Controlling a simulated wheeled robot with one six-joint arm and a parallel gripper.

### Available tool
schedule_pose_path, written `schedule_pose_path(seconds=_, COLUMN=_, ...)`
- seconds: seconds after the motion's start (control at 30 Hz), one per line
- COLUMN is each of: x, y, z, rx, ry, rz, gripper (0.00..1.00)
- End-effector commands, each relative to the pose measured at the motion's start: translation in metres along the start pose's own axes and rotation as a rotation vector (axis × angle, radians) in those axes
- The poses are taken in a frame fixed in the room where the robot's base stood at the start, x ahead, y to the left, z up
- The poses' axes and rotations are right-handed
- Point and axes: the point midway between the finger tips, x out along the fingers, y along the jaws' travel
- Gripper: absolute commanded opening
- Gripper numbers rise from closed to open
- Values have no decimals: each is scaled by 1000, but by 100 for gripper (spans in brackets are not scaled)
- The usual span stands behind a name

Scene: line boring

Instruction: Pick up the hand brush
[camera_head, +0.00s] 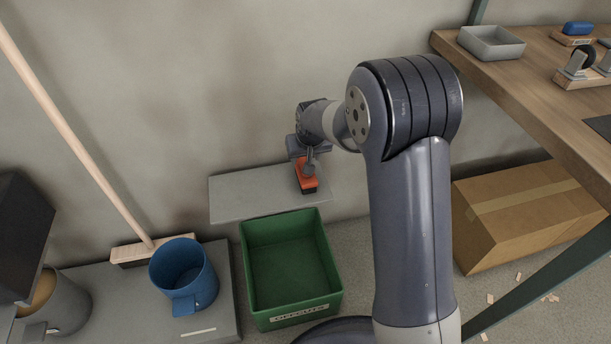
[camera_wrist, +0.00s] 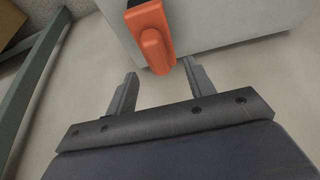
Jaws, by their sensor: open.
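The hand brush has an orange body with a dark part along its lower edge. It lies on a grey wall shelf (camera_head: 240,197), near the shelf's right end, in the head view (camera_head: 307,180). In the wrist view its orange handle (camera_wrist: 156,45) points toward my gripper (camera_wrist: 159,71). My gripper is open, with its two fingers apart and the handle's end near the gap between the fingertips. I cannot tell whether a finger touches it. In the head view my gripper (camera_head: 311,160) is over the brush and partly hides it.
A green crate (camera_head: 331,262) stands below the shelf. A blue bucket (camera_head: 184,272) and a broom (camera_head: 85,150) are at the left. A wooden workbench (camera_head: 520,75) with a grey tray (camera_head: 491,43) is at the right, above a cardboard box (camera_head: 525,212).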

Motion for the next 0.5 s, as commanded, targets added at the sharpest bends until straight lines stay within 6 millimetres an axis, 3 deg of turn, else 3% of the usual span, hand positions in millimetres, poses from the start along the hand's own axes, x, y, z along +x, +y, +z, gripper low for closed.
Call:
schedule_pose_path(seconds=0.33, x=44, y=4, z=2, rx=1, ry=-3, rz=0, gripper=51)
schedule_pose_path(seconds=0.5, x=53, y=3, z=0, rx=1, ry=0, rz=0, gripper=51)
